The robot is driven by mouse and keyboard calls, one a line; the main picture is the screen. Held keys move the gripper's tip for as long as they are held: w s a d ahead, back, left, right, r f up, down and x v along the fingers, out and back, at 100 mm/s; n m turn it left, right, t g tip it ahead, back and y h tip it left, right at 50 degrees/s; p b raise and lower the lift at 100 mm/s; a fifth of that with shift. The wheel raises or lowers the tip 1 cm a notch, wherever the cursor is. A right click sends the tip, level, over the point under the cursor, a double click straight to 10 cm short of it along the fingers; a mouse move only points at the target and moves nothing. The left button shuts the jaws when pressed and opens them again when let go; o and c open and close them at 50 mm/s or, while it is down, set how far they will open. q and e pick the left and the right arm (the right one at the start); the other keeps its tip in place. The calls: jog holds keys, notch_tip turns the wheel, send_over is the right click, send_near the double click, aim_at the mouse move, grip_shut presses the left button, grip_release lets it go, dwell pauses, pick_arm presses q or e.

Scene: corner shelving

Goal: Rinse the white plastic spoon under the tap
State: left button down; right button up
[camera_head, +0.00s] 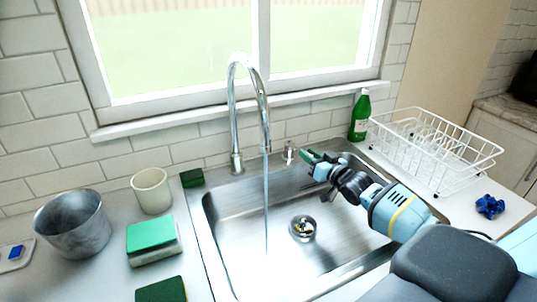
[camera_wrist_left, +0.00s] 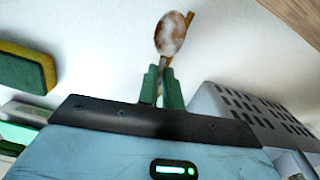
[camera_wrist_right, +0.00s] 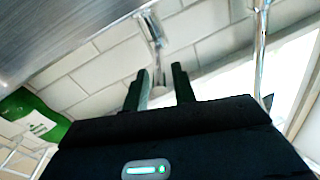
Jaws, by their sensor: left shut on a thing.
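The white plastic spoon (camera_wrist_left: 172,35) shows in the left wrist view, its bowl whitish with brown smears. My left gripper (camera_wrist_left: 164,82) is shut on its handle, with the bowl beyond the fingertips; this arm is out of the head view. The chrome tap (camera_head: 236,110) stands behind the sink (camera_head: 260,195), and a thin stream of water (camera_head: 267,205) falls from its spout into the basin. My right gripper (camera_head: 312,160) is beside the small tap lever (camera_head: 289,153). In the right wrist view its fingers (camera_wrist_right: 160,88) are apart and empty; the lever (camera_wrist_right: 155,40) lies beyond them.
A green bottle (camera_head: 360,116) and a white dish rack (camera_head: 432,145) stand right of the sink, near a crumpled blue cloth (camera_head: 490,206). Left are a metal bucket (camera_head: 73,225), a cream cup (camera_head: 151,190) and sponges (camera_head: 162,290). A slotted grey box (camera_wrist_left: 225,115) is near my left gripper.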

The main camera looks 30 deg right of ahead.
jog(key=shift+o, duration=0.6)
jog(key=shift+s, duration=0.15)
